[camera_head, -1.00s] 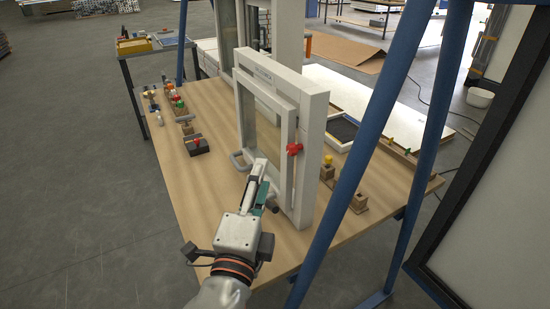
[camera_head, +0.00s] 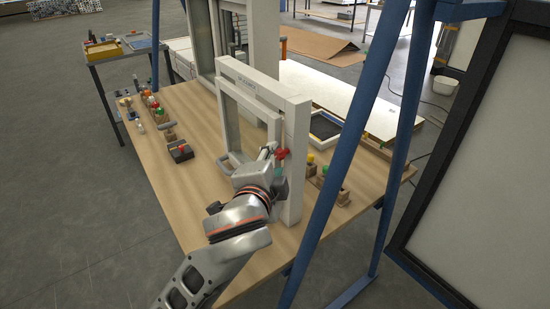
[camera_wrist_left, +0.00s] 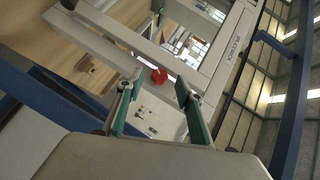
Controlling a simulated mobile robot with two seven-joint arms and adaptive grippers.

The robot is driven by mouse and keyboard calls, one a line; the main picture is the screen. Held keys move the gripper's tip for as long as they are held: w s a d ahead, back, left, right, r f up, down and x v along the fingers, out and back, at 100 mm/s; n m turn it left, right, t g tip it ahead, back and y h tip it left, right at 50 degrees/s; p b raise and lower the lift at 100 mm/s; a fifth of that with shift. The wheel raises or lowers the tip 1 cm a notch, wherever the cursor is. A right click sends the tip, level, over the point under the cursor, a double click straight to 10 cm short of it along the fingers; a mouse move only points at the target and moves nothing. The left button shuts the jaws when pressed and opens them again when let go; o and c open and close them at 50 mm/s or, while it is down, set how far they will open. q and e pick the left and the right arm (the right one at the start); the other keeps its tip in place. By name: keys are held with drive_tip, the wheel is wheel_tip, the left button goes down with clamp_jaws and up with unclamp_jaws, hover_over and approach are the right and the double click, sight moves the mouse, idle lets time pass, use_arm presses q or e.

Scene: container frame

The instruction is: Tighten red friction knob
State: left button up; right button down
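The red friction knob (camera_head: 282,154) sits on the right upright of the white window frame (camera_head: 299,130) standing on the wooden table. My left gripper (camera_head: 270,150) is up at the knob's height, just left of it in the head view. In the left wrist view, the red knob (camera_wrist_left: 159,76) shows between the two green-lined fingers of my left gripper (camera_wrist_left: 158,88). The fingers are apart, with visible space on both sides of the knob; I see no contact. My own wrist hides the lower part of the frame in the head view. My right gripper is in no view.
The wooden table (camera_head: 190,205) carries several small knob and handle blocks at left, such as a black block with a red knob (camera_head: 181,150). More small blocks stand right of the frame. Blue posts (camera_head: 345,160) rise in front of the table at right.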

use_arm(q)
drive_tip(key=shift+x, duration=0.9)
clamp_jaws()
